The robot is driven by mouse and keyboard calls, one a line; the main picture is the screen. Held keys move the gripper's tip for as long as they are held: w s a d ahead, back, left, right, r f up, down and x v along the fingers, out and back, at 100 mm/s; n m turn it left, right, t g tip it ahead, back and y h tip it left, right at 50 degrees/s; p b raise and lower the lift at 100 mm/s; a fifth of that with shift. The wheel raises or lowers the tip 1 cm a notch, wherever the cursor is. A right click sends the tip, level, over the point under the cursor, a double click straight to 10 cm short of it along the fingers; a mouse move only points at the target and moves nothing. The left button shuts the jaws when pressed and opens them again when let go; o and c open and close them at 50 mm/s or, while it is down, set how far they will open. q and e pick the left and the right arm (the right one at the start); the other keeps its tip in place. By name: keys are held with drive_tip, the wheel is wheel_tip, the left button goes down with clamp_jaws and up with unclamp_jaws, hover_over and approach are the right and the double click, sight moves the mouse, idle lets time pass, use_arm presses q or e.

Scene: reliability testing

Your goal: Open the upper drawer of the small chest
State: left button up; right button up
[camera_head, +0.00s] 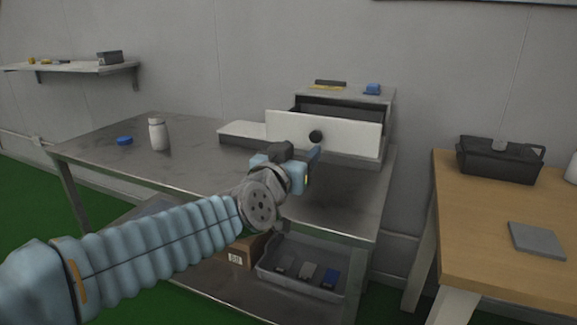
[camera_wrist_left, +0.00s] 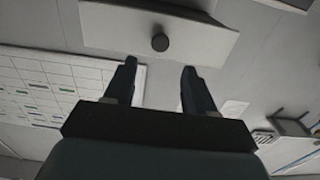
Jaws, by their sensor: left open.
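The small chest (camera_head: 388,110) stands at the back right of the metal table. Its upper drawer (camera_head: 350,132) has a white front with a round black knob (camera_head: 316,136). The drawer is pulled out, and its dark inside shows behind the front. My left gripper (camera_head: 312,158) is just in front of the drawer, below the knob in the head view. In the left wrist view the two fingers (camera_wrist_left: 159,70) are apart with nothing between them. The knob (camera_wrist_left: 160,43) shows beyond the fingertips, roughly centred between them, and looks clear of them. My right gripper is out of view.
The metal table (camera_head: 200,165) also holds a white bottle (camera_head: 158,134), a blue lid (camera_head: 124,141) and a flat pale object (camera_head: 243,131) beside the chest. A grey bin (camera_head: 300,275) sits underneath. A wooden table (camera_head: 475,225) with a black basket (camera_head: 498,165) stands right.

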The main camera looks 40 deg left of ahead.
use_arm(q)
drive_tip(key=v, duration=0.5)
drive_tip(key=shift+s+d, duration=0.1)
drive_tip(key=shift+s, duration=0.25)
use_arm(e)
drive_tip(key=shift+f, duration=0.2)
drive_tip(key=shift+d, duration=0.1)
